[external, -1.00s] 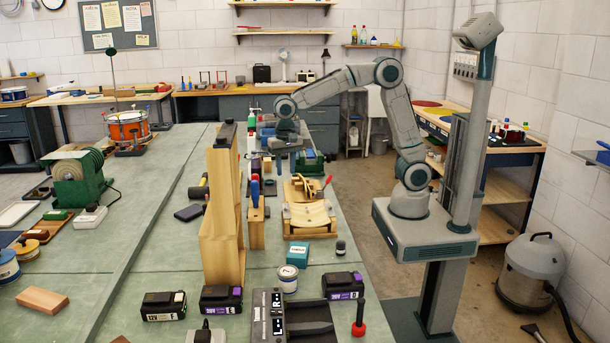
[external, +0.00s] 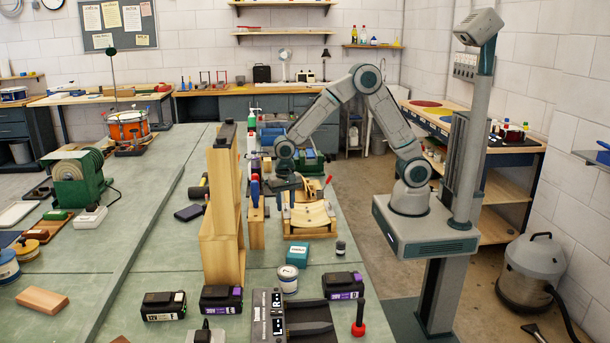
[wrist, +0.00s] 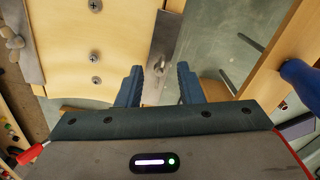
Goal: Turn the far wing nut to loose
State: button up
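A wooden jig (external: 310,222) with a curved top stands on the bench in the external view. In the wrist view its pale curved panel (wrist: 85,45) with several screws fills the left. My gripper (wrist: 160,88) is open, its two blue fingers apart. A small shiny metal piece (wrist: 159,68) shows between the fingers on a grey metal strip (wrist: 165,38); it may be a wing nut, but its shape is unclear.
A tall wooden frame (external: 222,210) stands left of the jig. A blue-handled tool (external: 254,190) stands between them and shows in the wrist view (wrist: 300,78). A red handle (external: 327,182) rises by the jig. A teal box (external: 297,254) stands in front.

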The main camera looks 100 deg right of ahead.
jog(key=shift+f, duration=0.1)
grip_shut()
jog(key=shift+n, duration=0.3)
